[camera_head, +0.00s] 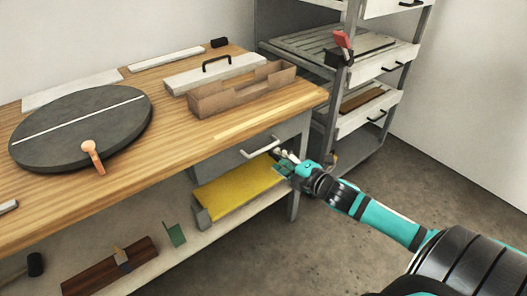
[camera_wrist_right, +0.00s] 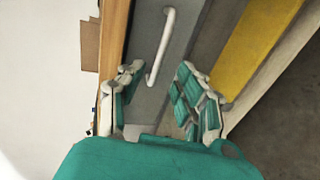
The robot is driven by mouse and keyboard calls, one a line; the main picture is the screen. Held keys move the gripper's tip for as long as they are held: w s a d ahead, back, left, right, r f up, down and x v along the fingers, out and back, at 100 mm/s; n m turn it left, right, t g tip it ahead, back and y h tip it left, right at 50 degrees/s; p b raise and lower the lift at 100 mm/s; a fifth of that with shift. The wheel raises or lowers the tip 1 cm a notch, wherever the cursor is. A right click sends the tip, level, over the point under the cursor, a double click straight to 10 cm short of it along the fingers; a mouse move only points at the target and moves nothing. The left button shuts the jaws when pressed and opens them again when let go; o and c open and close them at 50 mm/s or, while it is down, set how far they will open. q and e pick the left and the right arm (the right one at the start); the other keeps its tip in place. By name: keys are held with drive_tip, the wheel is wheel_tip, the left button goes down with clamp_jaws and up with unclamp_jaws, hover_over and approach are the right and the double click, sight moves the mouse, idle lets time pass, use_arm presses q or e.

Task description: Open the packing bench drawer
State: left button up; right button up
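The packing bench (camera_head: 60,205) has a wooden top. Its grey drawer (camera_head: 228,160) sits under the right end of the top and looks shut. The drawer has a pale bar handle (camera_head: 259,148); it also shows in the right wrist view (camera_wrist_right: 161,50). My right gripper (camera_head: 281,160) is just right of the handle. In the right wrist view my right gripper (camera_wrist_right: 160,85) has its fingers apart, with the handle's near end between or just beyond them. I cannot tell whether they touch it. My left gripper is not in view.
A yellow item (camera_head: 237,185) lies on the lower shelf below the drawer. A brown wooden box (camera_head: 235,95) and a dark turntable (camera_head: 80,128) stand on the bench. A shelf rack (camera_head: 318,130) stands behind right. The floor (camera_head: 420,185) at right is clear.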

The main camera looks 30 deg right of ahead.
sight(263, 150)
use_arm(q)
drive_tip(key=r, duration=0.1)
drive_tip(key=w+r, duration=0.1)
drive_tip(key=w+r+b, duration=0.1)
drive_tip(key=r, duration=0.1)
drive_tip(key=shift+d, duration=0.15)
use_arm(e)
drive_tip(key=x, duration=0.8)
drive_tip(key=shift+w+f, duration=0.1)
drive_tip(key=shift+w, duration=0.25)
clamp_jaws()
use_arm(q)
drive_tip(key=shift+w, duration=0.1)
